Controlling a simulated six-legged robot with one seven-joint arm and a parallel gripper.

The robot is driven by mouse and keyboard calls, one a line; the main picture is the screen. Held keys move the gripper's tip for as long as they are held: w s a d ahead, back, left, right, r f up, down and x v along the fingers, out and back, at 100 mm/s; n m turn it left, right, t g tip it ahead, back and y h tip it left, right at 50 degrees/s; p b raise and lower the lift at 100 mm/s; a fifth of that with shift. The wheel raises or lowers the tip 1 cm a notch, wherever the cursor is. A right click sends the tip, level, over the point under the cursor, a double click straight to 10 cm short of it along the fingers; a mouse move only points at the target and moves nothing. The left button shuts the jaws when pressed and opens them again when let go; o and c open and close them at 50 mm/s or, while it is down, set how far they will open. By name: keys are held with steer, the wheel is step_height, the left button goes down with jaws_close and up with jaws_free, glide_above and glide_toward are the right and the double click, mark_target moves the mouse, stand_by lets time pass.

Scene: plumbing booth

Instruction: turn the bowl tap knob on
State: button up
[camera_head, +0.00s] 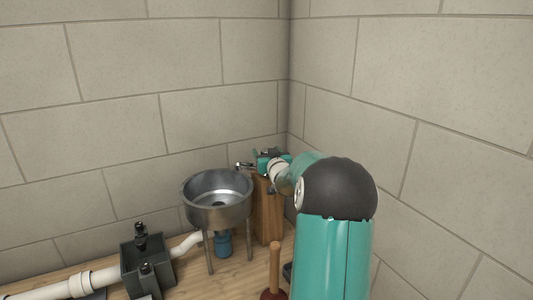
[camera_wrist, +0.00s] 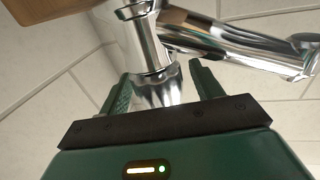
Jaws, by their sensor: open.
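The bowl tap (camera_head: 243,165) is a shiny metal spout reaching over the steel bowl (camera_head: 217,215). In the wrist view, the tap's chrome body and spout (camera_wrist: 235,50) fill the upper part. The fluted metal knob (camera_wrist: 160,94) sits at the end of the tap body. My gripper (camera_wrist: 161,72) is open, with one green finger on each side of the knob. Narrow gaps seem to show between the fingers and the knob; contact is hard to judge. In the head view, my gripper (camera_head: 268,161) is at the tap, and the knob is hidden there.
A wooden post (camera_head: 268,215) stands right of the bowl, near the wall corner. A plunger (camera_head: 274,275) stands in front of it. A dark grey box (camera_head: 147,265) with black fittings and a white pipe (camera_head: 90,283) lie at the lower left. Block walls close in behind and right.

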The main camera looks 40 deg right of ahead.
steer(key=shift+w+d, duration=0.2)
steer(key=shift+w, duration=0.15)
steer(key=c, duration=1)
